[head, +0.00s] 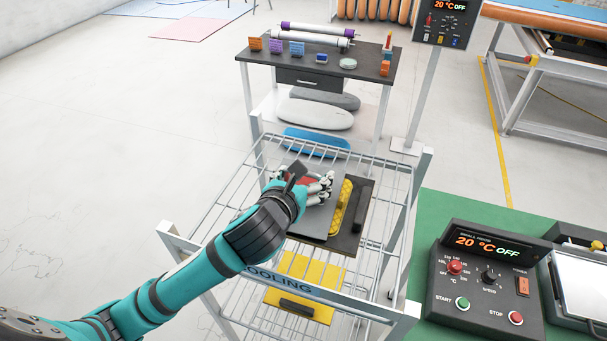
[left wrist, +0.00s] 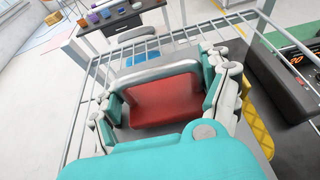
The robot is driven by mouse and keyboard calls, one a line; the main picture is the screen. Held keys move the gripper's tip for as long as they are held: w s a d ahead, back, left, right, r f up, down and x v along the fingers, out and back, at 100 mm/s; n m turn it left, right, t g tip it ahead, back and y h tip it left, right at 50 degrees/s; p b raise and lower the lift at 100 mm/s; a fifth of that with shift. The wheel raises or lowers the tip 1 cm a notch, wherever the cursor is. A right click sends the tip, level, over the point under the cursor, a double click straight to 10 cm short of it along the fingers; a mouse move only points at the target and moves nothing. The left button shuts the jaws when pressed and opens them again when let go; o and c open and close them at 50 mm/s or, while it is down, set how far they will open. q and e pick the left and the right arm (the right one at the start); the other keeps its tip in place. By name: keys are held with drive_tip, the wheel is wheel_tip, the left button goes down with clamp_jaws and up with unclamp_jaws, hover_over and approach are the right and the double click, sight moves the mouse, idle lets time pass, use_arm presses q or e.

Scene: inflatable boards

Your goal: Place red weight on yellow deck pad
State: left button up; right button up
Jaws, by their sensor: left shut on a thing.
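My left gripper (head: 312,186) is over the upper shelf of the rack and is shut on the red weight (left wrist: 165,98). In the left wrist view, the red weight sits between the teal and white fingers. In the head view, the fingers and hand cover most of it. A yellow textured pad (head: 341,208), which looks like the yellow deck pad, lies just right of the gripper; it also shows in the left wrist view (left wrist: 257,125). A grey flat board (head: 318,226) lies beneath the gripper and partly covers the pad. I cannot tell whether the weight touches the board. My right gripper is not in view.
The wire cooling rack (head: 232,203) has raised rails and corner posts. A dark block (head: 362,207) lies right of the pad. A yellow panel (head: 308,270) is on the lower level. A control box (head: 487,275) stands on the green table (head: 437,212) at right.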

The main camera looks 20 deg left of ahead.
use_arm(q)
drive_tip(key=shift+r, duration=0.1)
drive_tip(key=shift+f, duration=0.4)
drive_tip(key=o, duration=1.6)
drive_tip(key=shift+c, duration=0.2)
drive_tip(key=shift+o, duration=0.2)
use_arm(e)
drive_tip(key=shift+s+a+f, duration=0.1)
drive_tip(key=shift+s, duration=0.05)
use_arm(q)
drive_tip(key=shift+f, duration=0.1)
